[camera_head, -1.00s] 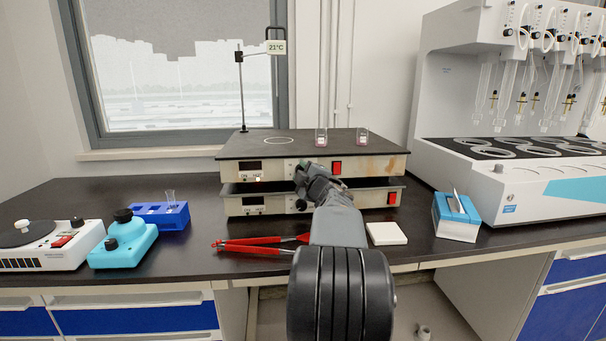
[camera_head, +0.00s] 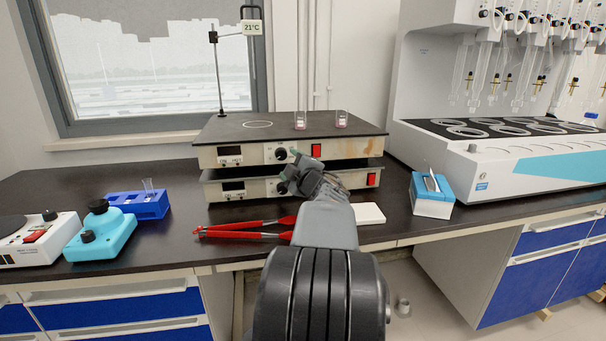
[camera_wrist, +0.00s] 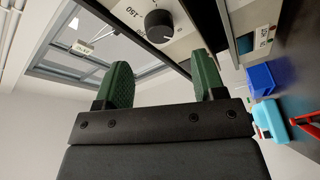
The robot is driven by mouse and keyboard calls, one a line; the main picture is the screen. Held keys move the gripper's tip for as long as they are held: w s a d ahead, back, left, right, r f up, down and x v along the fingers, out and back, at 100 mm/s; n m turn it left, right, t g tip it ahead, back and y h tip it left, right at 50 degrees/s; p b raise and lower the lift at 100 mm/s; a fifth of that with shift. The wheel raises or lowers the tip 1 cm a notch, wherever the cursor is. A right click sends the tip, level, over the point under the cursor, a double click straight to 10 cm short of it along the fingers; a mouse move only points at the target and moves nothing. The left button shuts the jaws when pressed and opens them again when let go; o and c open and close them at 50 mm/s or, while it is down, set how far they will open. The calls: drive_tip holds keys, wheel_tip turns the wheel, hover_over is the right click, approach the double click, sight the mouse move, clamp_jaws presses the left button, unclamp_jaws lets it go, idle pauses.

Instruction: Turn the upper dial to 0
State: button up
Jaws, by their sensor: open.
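Two heating plates stand stacked on the dark bench. The upper plate (camera_head: 350,147) has a black upper dial (camera_head: 281,153) on its front, left of a red switch. In the wrist view a black dial (camera_wrist: 158,26) with a pale pointer mark shows beyond the fingers, with "150" printed beside it. The lower dial (camera_head: 282,188) is partly hidden by my gripper in the head view. My gripper (camera_head: 297,165) is open and empty, its green fingers (camera_wrist: 162,82) spread apart just in front of the plates. The dial lies ahead of the gap, apart from the fingers.
Red-handled tongs (camera_head: 243,229) and a white pad (camera_head: 367,213) lie in front of the plates. A blue rack (camera_head: 140,205) and a turquoise device (camera_head: 101,235) are left. A blue-white box (camera_head: 432,196) is right. Two small vessels (camera_head: 341,119) stand on the upper plate.

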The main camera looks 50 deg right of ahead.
drive_tip(key=v, duration=0.7)
drive_tip(key=shift+s+p, duration=0.2)
drive_tip(key=shift+p, duration=0.25)
drive_tip(key=shift+a, duration=0.1)
